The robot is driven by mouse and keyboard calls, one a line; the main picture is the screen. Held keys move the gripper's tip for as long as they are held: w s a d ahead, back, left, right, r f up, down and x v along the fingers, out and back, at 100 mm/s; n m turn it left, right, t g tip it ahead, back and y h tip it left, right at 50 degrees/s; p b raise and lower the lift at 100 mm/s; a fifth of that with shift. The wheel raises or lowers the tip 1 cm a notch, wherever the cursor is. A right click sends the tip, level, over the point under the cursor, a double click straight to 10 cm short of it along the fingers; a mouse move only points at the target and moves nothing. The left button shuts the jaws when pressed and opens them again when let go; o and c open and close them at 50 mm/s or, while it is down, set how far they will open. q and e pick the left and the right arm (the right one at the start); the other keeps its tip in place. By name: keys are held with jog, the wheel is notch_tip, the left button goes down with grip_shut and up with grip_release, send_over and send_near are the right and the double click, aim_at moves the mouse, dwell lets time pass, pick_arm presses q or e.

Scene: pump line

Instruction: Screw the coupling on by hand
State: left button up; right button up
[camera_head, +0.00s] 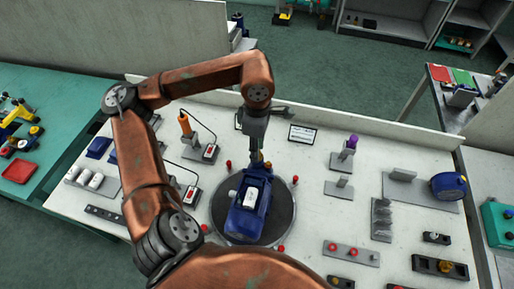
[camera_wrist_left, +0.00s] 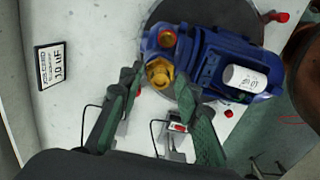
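The blue pump (camera_head: 246,218) sits on a dark round turntable (camera_head: 284,222) in the middle of the white bench. In the left wrist view, the pump (camera_wrist_left: 222,62) has a brass hex coupling (camera_wrist_left: 158,74) on its near side, next to an orange-red round port (camera_wrist_left: 167,38). My left gripper (camera_head: 257,156) points down at the pump's far end. Its two green fingers are apart, with the brass coupling showing between their tips; I cannot tell whether they touch it. In the head view the gripper mostly hides the coupling. My right gripper is not in view.
Red pegs stand around the turntable. An orange-handled tool (camera_head: 185,124) and switch boxes (camera_head: 211,152) with cables are at left. A small sign (camera_head: 302,134) lies behind. Metal stands (camera_head: 339,188), a purple-topped holder (camera_head: 350,144) and another blue unit (camera_head: 448,185) are at right.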

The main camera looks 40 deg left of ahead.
pick_arm(q)
jog(key=shift+n, duration=1.2)
jog(key=shift+n+p, duration=0.3)
jog(key=shift+n, duration=0.2)
jog(key=n, duration=0.3)
jog(key=shift+n+p, duration=0.3)
jog(key=shift+c, duration=0.7)
grip_shut()
